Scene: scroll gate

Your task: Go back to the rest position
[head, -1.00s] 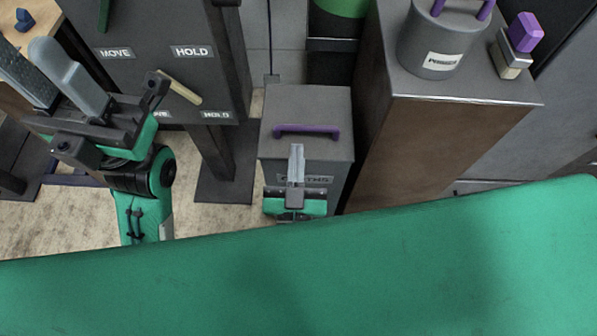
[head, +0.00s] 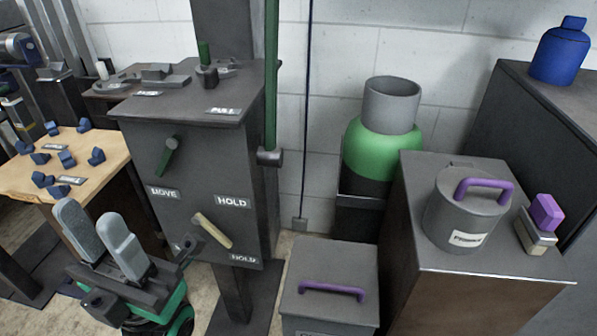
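My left gripper (head: 97,243) is at the lower left of the head view, its two grey fingers pointing up with a gap between them. It is open and nothing shows between the fingers. It stands in front of the wooden table and to the left of the dark control box (head: 190,200). My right gripper is not in the head view now.
The control box has a green lever (head: 168,156) and a cream lever (head: 212,230). A grey bin (head: 330,271) with a purple handle stands right of it. A cabinet (head: 480,300) bears a grey canister (head: 462,220). Blue pieces lie on the wooden table (head: 112,150).

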